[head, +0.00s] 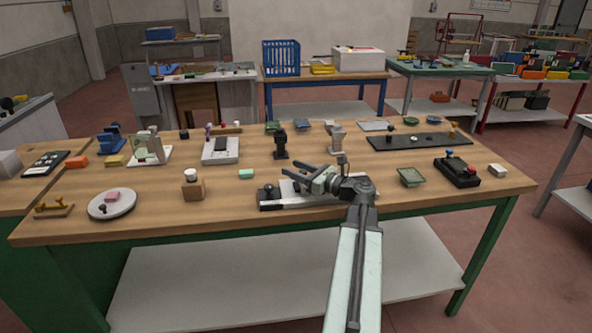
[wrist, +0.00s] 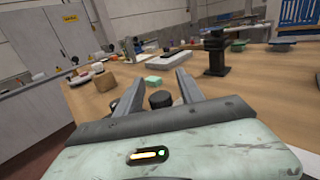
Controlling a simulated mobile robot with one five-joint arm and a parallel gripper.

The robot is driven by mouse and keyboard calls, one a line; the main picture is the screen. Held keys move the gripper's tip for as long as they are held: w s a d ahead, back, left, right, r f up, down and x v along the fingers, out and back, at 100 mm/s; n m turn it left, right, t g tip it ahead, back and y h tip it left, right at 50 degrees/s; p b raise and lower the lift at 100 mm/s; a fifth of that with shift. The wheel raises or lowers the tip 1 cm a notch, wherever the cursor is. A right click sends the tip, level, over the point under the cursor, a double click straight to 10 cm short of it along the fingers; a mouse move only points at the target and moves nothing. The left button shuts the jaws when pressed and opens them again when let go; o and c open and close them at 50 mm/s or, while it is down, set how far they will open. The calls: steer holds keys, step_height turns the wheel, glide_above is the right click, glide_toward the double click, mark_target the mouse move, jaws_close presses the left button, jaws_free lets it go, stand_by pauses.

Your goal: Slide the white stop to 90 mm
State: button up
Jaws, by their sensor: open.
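A low rail device (head: 300,201) with a pale top and a dark front lies along the front edge of the wooden table. A dark round knob (head: 268,190) stands at its left end. My gripper (head: 290,179) is over the device, pointing left, open and empty. In the wrist view a dark round knob (wrist: 159,99) shows between the spread fingers of my gripper (wrist: 159,78), with a pale strip beside it. I cannot clearly make out the white stop or any scale marks; my gripper and wrist cover part of the rail.
A wooden block with a white knob (head: 193,187) stands left of the rail, near a small green block (head: 246,174). A black clamp stand (head: 280,146) is behind. A green dish (head: 411,177) and a black control box (head: 457,171) are to the right.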

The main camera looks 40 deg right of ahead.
jaws_close()
stand_by(1.4)
